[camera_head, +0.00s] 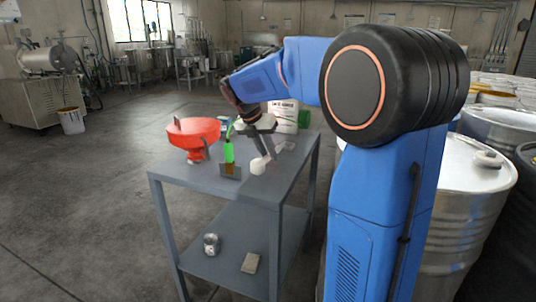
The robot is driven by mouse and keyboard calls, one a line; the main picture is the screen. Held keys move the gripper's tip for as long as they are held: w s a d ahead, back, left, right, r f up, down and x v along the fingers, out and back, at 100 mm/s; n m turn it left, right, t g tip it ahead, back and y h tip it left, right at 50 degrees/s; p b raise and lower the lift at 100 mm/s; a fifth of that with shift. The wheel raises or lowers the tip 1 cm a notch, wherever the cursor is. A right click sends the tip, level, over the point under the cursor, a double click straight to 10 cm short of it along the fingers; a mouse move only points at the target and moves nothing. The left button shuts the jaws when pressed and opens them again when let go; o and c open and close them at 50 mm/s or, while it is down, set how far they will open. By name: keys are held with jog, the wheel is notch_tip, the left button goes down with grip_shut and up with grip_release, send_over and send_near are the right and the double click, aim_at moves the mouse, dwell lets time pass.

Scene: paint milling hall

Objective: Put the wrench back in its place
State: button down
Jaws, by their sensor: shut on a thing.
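My gripper (257,127) is over the top of the grey cart (175,177), at the end of my blue arm. It is small in the view and partly dark against the background. It is shut on a slim grey metal thing (263,146), which looks like the wrench. This hangs tilted below the gripper, its lower end near the cart top. I cannot tell whether it touches the surface. A bright green upright piece (229,153) stands left of the gripper, with a small dark bracket (230,171) at its foot.
A red funnel (193,132) stands at the cart's left. A small white round object (258,168) lies near the front. A white-and-green container (286,115) stands behind. The lower shelf holds a can (211,244) and a block (250,263). Metal drums (465,185) stand at right.

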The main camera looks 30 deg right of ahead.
jog(key=shift+f, duration=0.8)
dwell(1.0)
jog(key=shift+r, duration=0.2)
jog(key=shift+r, duration=0.6)
jog(key=shift+f, duration=0.8)
dwell(1.1)
